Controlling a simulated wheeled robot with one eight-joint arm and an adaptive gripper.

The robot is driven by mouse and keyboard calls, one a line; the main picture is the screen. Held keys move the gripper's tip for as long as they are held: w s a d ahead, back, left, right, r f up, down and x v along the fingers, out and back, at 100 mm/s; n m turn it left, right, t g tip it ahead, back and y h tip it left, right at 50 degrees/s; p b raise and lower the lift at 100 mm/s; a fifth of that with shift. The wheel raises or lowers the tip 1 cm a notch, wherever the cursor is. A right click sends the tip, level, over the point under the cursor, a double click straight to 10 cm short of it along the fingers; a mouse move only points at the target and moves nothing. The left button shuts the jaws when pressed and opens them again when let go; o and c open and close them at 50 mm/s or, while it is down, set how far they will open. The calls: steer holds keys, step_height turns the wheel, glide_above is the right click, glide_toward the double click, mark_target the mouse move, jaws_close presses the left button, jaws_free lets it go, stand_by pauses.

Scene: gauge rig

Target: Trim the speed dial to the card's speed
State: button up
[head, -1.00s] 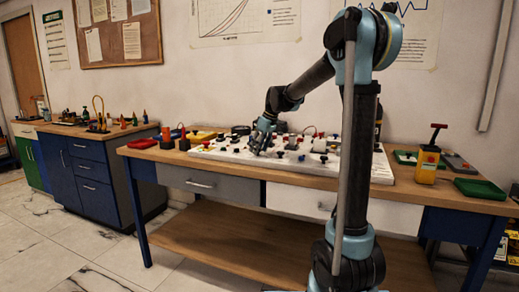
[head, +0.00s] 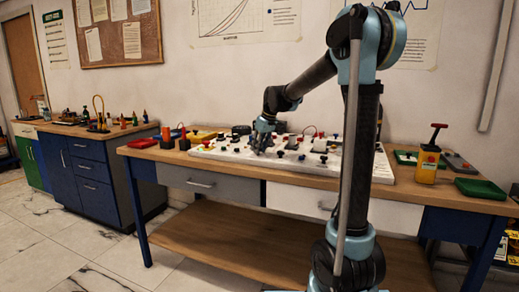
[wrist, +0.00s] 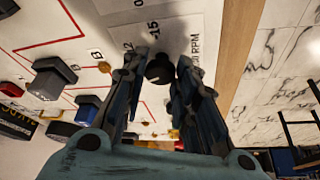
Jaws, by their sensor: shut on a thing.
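The speed dial's dark round knob (wrist: 159,69) shows in the wrist view on a white plate with "15" and "RPM" printed beside it. My gripper (wrist: 157,76) is shut on this knob, with a finger on each side. The fingers hide part of the scale, and I cannot read a pointer setting. In the head view my gripper (head: 262,141) is down at the white rig board (head: 215,152), among its knobs. I cannot pick out a card with a readable speed.
In the wrist view a grey knob (wrist: 52,78) and a blue knob (wrist: 88,108) stand left of my gripper. In the head view a yellow device with a red handle (head: 428,162) and a green tray (head: 480,189) stand at the right of the wooden bench.

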steer(key=m+t+h, duration=0.1)
steer(key=m, duration=0.3)
steer(key=shift+a, duration=0.2)
steer(key=m+h, duration=0.1)
steer(key=m, duration=0.2)
steer(key=m+h, duration=0.1)
steer(key=m, duration=0.1)
steer(key=shift+a+m+t, duration=0.15)
steer(key=shift+m+t, duration=0.15)
steer(key=shift+m, duration=0.1)
steer(key=shift+r+h, duration=0.1)
steer(key=shift+h, duration=0.2)
steer(key=o, duration=1.1)
steer(key=shift+s, duration=0.1)
steer(key=v, duration=1.1)
steer(key=shift+r, duration=0.4)
